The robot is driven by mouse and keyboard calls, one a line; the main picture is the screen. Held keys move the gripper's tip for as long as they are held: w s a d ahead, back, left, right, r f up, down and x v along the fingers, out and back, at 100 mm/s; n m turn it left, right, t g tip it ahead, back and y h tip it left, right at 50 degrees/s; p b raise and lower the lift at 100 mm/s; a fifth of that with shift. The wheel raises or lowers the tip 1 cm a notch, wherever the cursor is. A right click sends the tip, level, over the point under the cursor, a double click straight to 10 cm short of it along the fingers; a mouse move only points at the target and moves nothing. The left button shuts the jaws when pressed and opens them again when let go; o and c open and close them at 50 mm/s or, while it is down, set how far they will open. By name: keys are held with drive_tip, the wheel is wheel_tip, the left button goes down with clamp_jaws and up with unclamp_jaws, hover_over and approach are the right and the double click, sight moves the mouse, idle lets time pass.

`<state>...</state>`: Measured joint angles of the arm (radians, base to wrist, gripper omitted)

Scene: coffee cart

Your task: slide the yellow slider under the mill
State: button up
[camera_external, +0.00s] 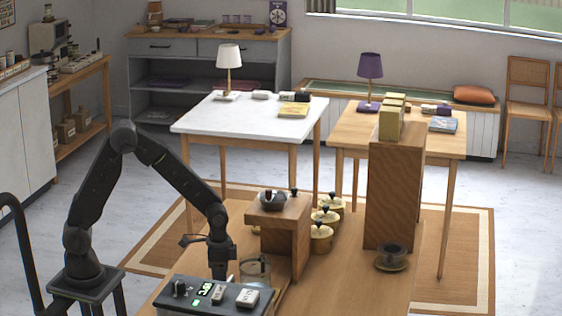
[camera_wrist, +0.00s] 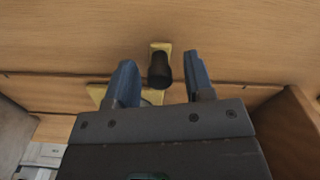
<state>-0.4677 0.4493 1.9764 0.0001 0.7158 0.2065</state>
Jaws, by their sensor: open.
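The wooden mill (camera_external: 290,222) stands on the counter, with a dark bowl and a small knob on top. In the external view my gripper (camera_external: 221,272) points down low at its left side, close to a clear glass (camera_external: 256,268). In the wrist view my gripper (camera_wrist: 159,62) is open, its two blue fingers on either side of a black knob (camera_wrist: 159,72). A small yellow plate, seemingly the yellow slider (camera_wrist: 161,47), shows behind the knob. The slider cannot be made out in the external view.
A dark panel with a lit green display (camera_external: 205,290) lies in front of my gripper. Several yellow canisters with black knobs (camera_external: 321,236) stand right of the mill. A tall wooden block (camera_external: 394,195) and a dark cup on a saucer (camera_external: 392,257) are farther right.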

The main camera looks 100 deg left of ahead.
drive_tip(key=shift+f, duration=0.25)
clamp_jaws()
idle(0.3)
